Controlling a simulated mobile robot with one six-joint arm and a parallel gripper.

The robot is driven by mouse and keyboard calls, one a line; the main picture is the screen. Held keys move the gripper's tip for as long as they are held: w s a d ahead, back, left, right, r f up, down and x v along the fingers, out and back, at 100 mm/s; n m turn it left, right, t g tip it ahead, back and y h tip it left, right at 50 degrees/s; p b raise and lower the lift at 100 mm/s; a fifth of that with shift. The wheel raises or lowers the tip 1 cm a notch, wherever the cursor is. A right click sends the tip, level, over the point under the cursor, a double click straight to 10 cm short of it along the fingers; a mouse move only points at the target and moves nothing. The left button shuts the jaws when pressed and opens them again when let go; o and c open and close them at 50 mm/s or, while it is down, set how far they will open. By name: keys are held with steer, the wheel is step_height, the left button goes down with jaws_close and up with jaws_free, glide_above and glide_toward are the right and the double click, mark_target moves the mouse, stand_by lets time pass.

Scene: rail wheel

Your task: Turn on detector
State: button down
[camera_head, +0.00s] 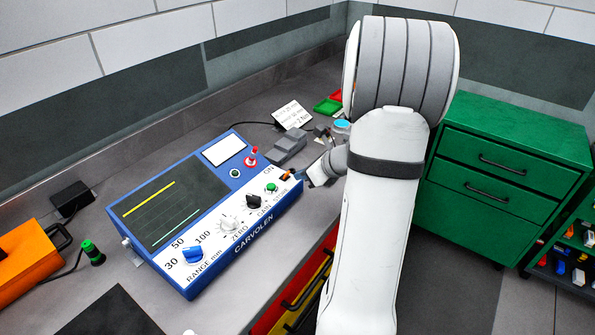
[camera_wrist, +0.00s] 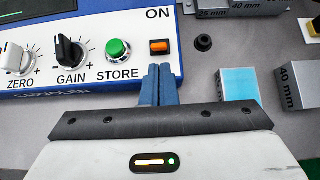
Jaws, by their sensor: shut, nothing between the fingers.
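The detector (camera_head: 216,240) is a blue box with a white front panel, lying on the grey bench in the head view. Its dark screen (camera_head: 176,205) shows yellow and green lines. The orange ON switch (camera_wrist: 159,46) sits at the right end of the panel in the wrist view, beside the green STORE button (camera_wrist: 118,50). My gripper (camera_wrist: 159,72) is shut and empty. Its blue fingertips are just below the switch in the picture; I cannot tell whether they touch it. In the head view my gripper (camera_head: 306,177) is at the panel's right end, partly hidden by my arm.
Grey calibration blocks (camera_wrist: 301,85) and a light-blue block (camera_wrist: 239,83) lie right of the detector. An orange case (camera_head: 28,262) stands at the left. A green drawer cabinet (camera_head: 508,165) stands at the right. The wall is behind the bench.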

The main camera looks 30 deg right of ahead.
steer(key=s+d+r, duration=0.3)
steer(key=s+d, duration=0.1)
steer(key=s, duration=0.5)
steer(key=shift+s+r, duration=0.15)
steer(key=shift+r, duration=0.2)
steer(key=shift+d+f+b, duration=0.1)
steer(key=shift+b, duration=0.25)
